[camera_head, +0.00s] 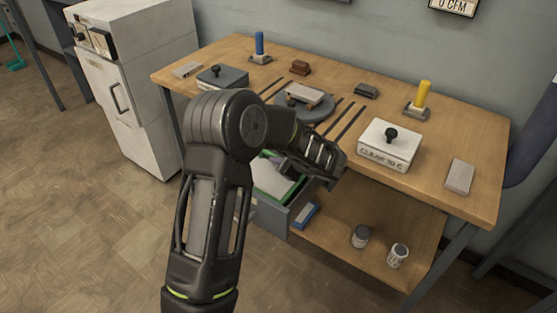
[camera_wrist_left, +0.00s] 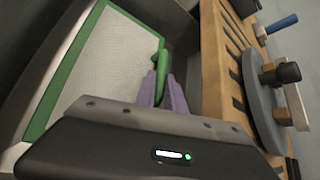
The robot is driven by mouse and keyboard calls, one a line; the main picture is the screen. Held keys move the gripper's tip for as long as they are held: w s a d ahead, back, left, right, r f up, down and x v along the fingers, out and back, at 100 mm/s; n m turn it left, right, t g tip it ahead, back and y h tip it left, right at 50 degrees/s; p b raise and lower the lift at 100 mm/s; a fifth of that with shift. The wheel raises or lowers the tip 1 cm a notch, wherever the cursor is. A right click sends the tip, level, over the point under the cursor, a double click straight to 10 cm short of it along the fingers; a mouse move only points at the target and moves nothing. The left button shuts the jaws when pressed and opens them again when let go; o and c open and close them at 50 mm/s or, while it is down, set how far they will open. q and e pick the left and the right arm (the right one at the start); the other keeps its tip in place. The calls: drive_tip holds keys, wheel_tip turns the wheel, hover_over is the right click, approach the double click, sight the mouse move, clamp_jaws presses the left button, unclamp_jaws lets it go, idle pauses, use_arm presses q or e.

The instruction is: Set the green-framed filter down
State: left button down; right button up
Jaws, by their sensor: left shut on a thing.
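The green-framed filter (camera_head: 267,180) is a white mesh panel with a green rim. It shows large in the left wrist view (camera_wrist_left: 100,62), inside or just over an open grey drawer (camera_head: 300,207). I cannot tell whether it touches the drawer's bottom. My left gripper (camera_wrist_left: 163,85) has purple fingers shut on the filter's green handle (camera_wrist_left: 159,58). In the head view my left arm hides part of the filter and most of the fingers. My right gripper is not in view.
The wooden table (camera_head: 478,205) holds a round grey turntable (camera_head: 305,106), a white lidded box (camera_head: 388,146), a dark lidded box (camera_head: 222,77) and a yellow-handled tool (camera_head: 422,95). Two small jars (camera_head: 361,236) and a blue block (camera_head: 305,215) are on the lower shelf. A white cabinet (camera_head: 130,90) stands left.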

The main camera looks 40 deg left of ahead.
use_arm(q)
drive_tip(key=shift+f, duration=0.55)
drive_tip(key=c, duration=1.4)
unclamp_jaws()
drive_tip(key=v, duration=1.2)
